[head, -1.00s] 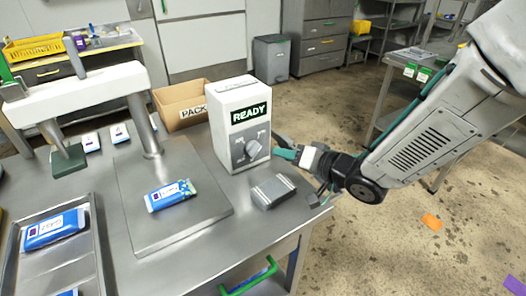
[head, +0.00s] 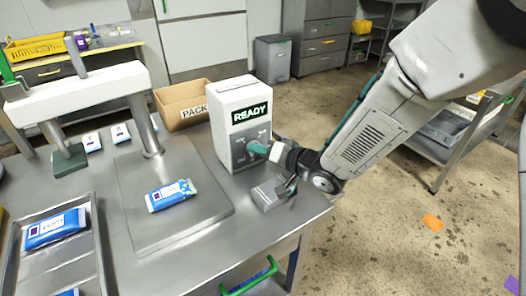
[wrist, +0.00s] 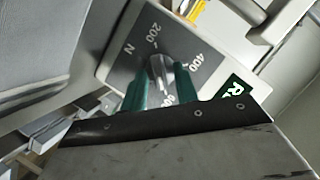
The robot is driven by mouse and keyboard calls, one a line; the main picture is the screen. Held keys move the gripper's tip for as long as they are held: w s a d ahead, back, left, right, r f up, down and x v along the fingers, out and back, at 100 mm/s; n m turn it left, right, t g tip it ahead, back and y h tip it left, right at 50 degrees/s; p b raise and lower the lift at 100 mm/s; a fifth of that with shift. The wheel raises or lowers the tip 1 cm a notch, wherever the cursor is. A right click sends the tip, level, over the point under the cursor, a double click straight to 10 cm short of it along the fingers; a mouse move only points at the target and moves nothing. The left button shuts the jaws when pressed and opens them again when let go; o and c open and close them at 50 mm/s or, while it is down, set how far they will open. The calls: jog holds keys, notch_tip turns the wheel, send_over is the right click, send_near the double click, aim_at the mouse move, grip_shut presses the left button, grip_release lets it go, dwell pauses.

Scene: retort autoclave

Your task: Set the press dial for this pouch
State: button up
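The press dial (wrist: 160,72) is a grey knob on the front of the white control box (head: 233,98), whose display reads READY. The wrist view shows marks 200, 400 and a partly hidden one around it. My gripper (head: 258,148) is at the dial. In the wrist view my gripper's green fingers (wrist: 160,92) stand apart, one on each side of the knob; whether they touch it I cannot tell. The fingers hide part of the dial, so its setting is unclear. A blue and white pouch (head: 171,195) lies on the press plate (head: 205,214).
A grey block (head: 268,193) lies below my gripper near the table's right edge. The press arm (head: 75,93) stands at the left. A metal tray (head: 96,232) holds blue pouches (head: 55,229). An open cardboard box (head: 178,116) stands behind the plate.

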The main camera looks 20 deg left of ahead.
grip_shut()
jog(key=shift+r+n, duration=0.1)
jog(key=shift+n, duration=0.2)
jog(key=shift+s+a+n+t+h, duration=0.1)
jog(key=shift+s+n+t+h, duration=0.1)
jog(key=shift+n+t+h, duration=0.6)
jog(key=n, duration=0.1)
jog(key=n+h, duration=0.1)
jog(key=shift+s+a+n+t, duration=0.15)
jog(key=shift+n+t, duration=0.15)
jog(key=shift+n, duration=0.1)
jog(key=n+t+h, duration=0.1)
jog(key=n+t, duration=0.1)
jog(key=n, duration=0.1)
jog(key=shift+s+a+n+h, duration=0.2)
jog(key=shift+n+h, duration=0.1)
jog(key=shift+h, duration=0.1)
jog(key=n+t+h, duration=0.1)
jog(key=n+t, duration=0.1)
jog(key=n, duration=0.1)
jog(key=shift+s, duration=0.1)
jog(key=shift+n, duration=0.4)
